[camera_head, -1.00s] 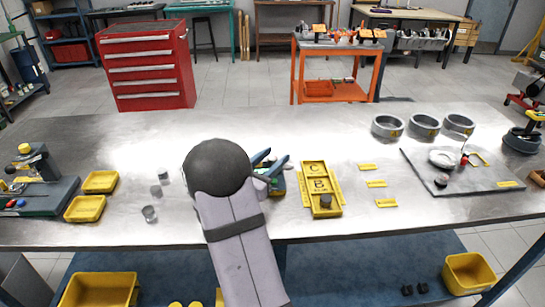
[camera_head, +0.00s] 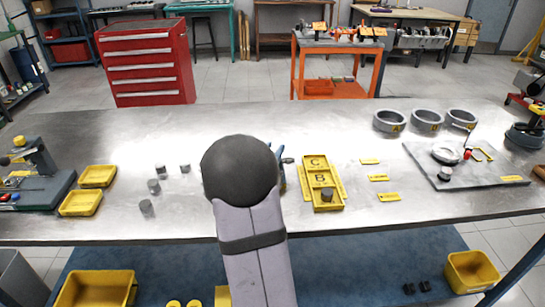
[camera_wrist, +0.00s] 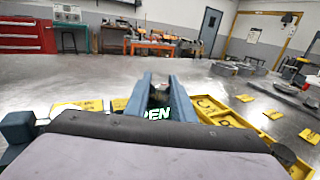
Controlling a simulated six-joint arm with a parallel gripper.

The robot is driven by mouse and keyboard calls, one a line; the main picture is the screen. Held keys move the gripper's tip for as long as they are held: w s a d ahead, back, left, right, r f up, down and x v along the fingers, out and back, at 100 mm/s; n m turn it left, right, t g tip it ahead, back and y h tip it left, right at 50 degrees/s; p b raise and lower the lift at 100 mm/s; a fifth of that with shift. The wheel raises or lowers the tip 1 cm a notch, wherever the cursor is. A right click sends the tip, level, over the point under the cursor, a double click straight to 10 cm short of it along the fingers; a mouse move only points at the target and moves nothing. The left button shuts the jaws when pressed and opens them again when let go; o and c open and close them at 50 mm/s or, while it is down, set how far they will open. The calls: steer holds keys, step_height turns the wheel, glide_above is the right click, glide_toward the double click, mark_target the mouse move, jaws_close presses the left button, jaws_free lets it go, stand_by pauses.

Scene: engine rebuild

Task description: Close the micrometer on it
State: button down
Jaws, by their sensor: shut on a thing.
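My gripper (camera_wrist: 158,86) is in the middle of the wrist view, its two blue-grey fingers close together. It is shut on a small dark piece (camera_wrist: 158,97), mostly hidden between the fingers. I cannot tell whether this piece belongs to the micrometer. Bright green lettering (camera_wrist: 156,114), partly covered and ending in "EN", shows just below the fingers. In the head view my arm's rounded dark end covers most of this spot, just left of the yellow B and C tray (camera_head: 322,180). Neither the micrometer's measuring faces nor a part between them can be made out.
Several small grey cylinders (camera_head: 154,186) stand on the bench at left, near two yellow bins (camera_head: 97,176). Another cylinder (camera_head: 327,194) sits in the yellow tray. Yellow labels (camera_head: 378,177), grey rings (camera_head: 390,121) and a grey mat (camera_head: 440,181) lie to the right.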

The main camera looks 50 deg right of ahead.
steer(key=shift+r+n+t+y+b, duration=0.1)
steer(key=shift+n+t+y+b, duration=0.5)
steer(key=shift+n+t+b, duration=0.55)
steer(key=shift+m, duration=0.25)
steer(key=c, duration=1.5)
jaws_free()
steer(key=shift+a, duration=0.1)
steer(key=b+v, duration=0.1)
steer(key=v, duration=0.4)
steer(key=a+b, duration=0.1)
steer(key=b, duration=0.2)
steer(key=shift+s, duration=0.35)
steer(key=shift+s+a+b, duration=0.2)
steer(key=shift+a+b, duration=0.2)
steer(key=shift+b, duration=0.15)
